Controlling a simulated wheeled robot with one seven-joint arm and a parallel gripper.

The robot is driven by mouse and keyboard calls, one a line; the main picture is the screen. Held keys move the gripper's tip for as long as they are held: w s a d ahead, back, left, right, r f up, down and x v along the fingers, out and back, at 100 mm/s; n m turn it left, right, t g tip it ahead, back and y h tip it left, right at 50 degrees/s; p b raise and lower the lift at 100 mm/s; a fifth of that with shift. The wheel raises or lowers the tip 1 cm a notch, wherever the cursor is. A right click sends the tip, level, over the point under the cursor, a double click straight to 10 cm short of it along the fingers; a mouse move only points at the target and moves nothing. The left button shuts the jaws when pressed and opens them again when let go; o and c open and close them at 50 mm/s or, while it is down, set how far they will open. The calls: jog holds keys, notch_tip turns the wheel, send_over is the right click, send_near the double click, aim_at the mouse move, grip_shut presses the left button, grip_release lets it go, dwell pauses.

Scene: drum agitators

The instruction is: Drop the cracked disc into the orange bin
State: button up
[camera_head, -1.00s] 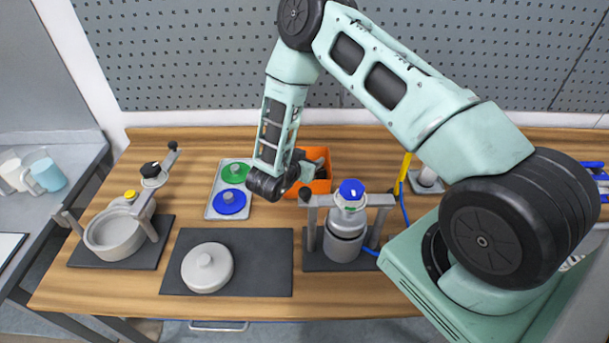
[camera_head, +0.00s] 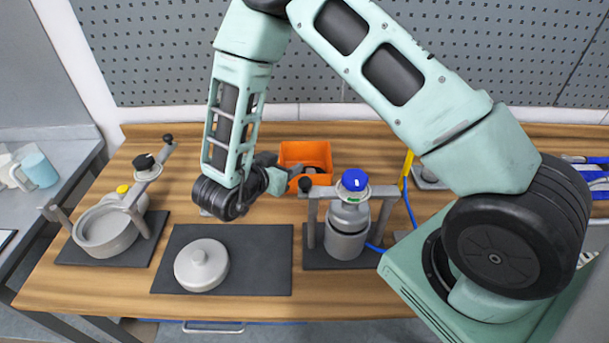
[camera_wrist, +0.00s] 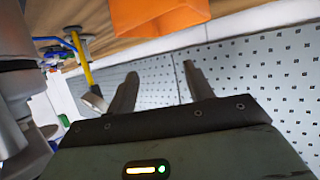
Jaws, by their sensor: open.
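The orange bin (camera_head: 291,151) stands at the back middle of the wooden table; its edge also shows at the top of the wrist view (camera_wrist: 160,14). My gripper (camera_head: 293,170) is just left of and in front of the bin, partly hidden by my own wrist. In the wrist view my gripper (camera_wrist: 160,84) has its two fingers apart with nothing between them. No disc with a visible crack can be made out elsewhere.
A drum with a blue cap (camera_head: 347,230) stands in a frame right of the bin. A round grey lid (camera_head: 201,265) lies on a dark mat (camera_head: 262,262). An open pot (camera_head: 106,232) stands in a frame at left. My arm hides most of the disc tray.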

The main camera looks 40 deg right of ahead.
jog(key=shift+b+v, duration=0.4)
jog(key=shift+v, duration=1.65)
jog(key=w+a+r+n+t+y+b, duration=0.1)
jog(key=w+a+n+t+y, duration=0.15)
jog(key=a+y, duration=0.3)
jog(key=w+a+r+n+t+y+b, duration=0.1)
jog(key=w+a+n+y, duration=0.2)
jog(key=a, duration=0.4)
jog(key=s+a+r+n+g+y+b, duration=0.2)
jog(key=s+a+r+n+y, duration=0.1)
jog(key=s+a+n+y, duration=0.4)
jog(key=s+n+g+b, duration=0.1)
jog(key=s+n+g, duration=0.4)
jog(key=s, duration=0.8)
jog(key=s+d+n+g+h, duration=0.2)
jog(key=s+d+n, duration=0.1)
jog(key=s+d, duration=0.5)
jog(key=shift+s+d+r+h+b, duration=0.35)
jog(key=shift+d+r+b, duration=0.1)
jog(key=shift+d, duration=0.1)
